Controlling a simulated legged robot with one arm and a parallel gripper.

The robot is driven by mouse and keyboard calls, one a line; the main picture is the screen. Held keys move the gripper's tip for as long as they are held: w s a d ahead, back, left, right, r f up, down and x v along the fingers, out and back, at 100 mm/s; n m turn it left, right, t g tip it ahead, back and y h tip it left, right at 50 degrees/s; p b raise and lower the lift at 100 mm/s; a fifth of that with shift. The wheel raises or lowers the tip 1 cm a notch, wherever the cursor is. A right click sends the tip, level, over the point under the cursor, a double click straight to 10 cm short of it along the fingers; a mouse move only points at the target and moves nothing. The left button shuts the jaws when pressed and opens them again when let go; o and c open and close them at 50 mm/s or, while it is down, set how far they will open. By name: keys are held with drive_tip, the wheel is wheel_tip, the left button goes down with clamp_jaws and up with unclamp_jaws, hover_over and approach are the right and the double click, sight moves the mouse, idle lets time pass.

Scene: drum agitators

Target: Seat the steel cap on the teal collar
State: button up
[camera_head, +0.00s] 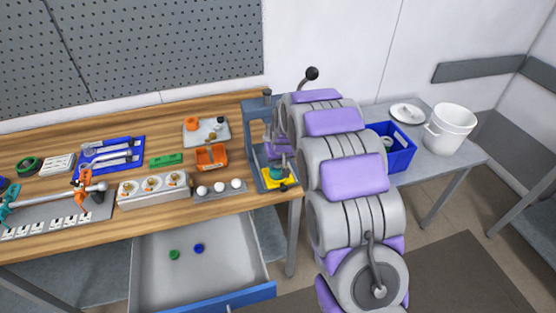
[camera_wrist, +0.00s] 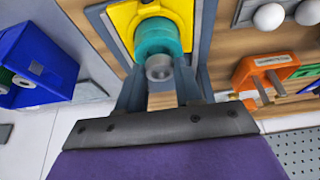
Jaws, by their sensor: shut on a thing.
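The steel cap (camera_wrist: 159,67) is a small grey cylinder between the fingertips of my gripper (camera_wrist: 159,75) in the wrist view. The fingers are shut on its sides. The teal collar (camera_wrist: 156,36) is a round, thick ring just beyond the cap, on a yellow plate (camera_wrist: 122,14). The cap overlaps the collar's near edge in this view; I cannot tell whether they touch. In the head view the teal collar (camera_head: 277,171) shows low in the blue-grey press frame (camera_head: 256,150), above the yellow plate. My arm hides much of the gripper there, and I cannot make out the cap.
The frame's uprights stand close around the collar. An orange holder (camera_head: 212,156) and a rack with white balls (camera_head: 219,190) are left of it. An open drawer (camera_head: 200,262) juts out below the bench. A blue crate (camera_head: 398,152) and white bucket (camera_head: 452,128) stand right.

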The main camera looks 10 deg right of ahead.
drive_tip(key=shift+f, duration=0.65)
idle(0.5)
drive_tip(key=o, duration=1.2)
drive_tip(key=shift+c, duration=0.2)
drive_tip(key=p+v, duration=0.2)
drive_tip(key=v, duration=1.5)
drive_tip(key=shift+r, duration=0.15)
drive_tip(key=shift+s, duration=0.15)
